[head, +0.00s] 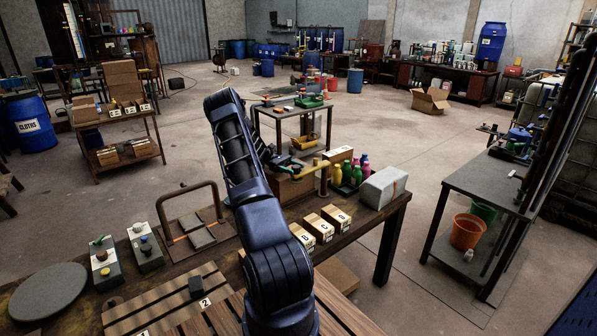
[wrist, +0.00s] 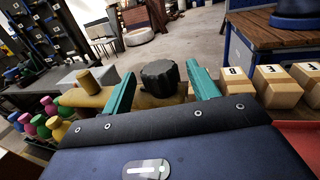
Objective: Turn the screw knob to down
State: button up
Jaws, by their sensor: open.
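A black, lobed screw knob (wrist: 160,77) sits on a brass-coloured pipe fitting (wrist: 92,97) in the wrist view. My gripper (wrist: 160,72) is open. Its two teal fingers stand on either side of the knob, with a visible gap at each side. The knob's lower part and the fitting's near side are partly hidden by the gripper body. In the head view the brass fitting (head: 323,180) stands on the workbench, and my gripper (head: 285,163) is at its left end. The knob cannot be made out there.
Coloured bottles (head: 346,177) and a grey box (head: 383,187) stand right of the fitting. Lettered cartons (head: 318,228) line the near side of the bench (head: 392,232). A metal-framed stand (head: 192,212) and two control boxes (head: 145,247) are to the left.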

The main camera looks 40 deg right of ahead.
jog(key=v, duration=0.7)
jog(key=shift+w, duration=0.2)
jog(key=shift+a, duration=0.1)
jog(key=s+a+r+t+y, duration=0.1)
jog(key=s+a+r+t, duration=0.5)
jog(key=a+r, duration=0.5)
jog(key=s+a+r+t, duration=0.6)
jog(key=a+r, duration=0.4)
jog(key=r, duration=0.3)
jog(key=s+a+r+m+t+y, duration=0.1)
jog(key=s+a+t, duration=0.4)
jog(key=s+a, duration=0.5)
jog(key=s+a+r+m+t+y, duration=0.1)
jog(key=s+a+t, duration=0.4)
jog(key=s+a, duration=0.6)
jog(key=shift+s+a+r+m+y, duration=0.3)
jog(key=shift+s+r+y, duration=0.2)
jog(key=shift+s+r, duration=0.4)
jog(key=shift+f, duration=0.1)
jog(key=shift+c, duration=0.3)
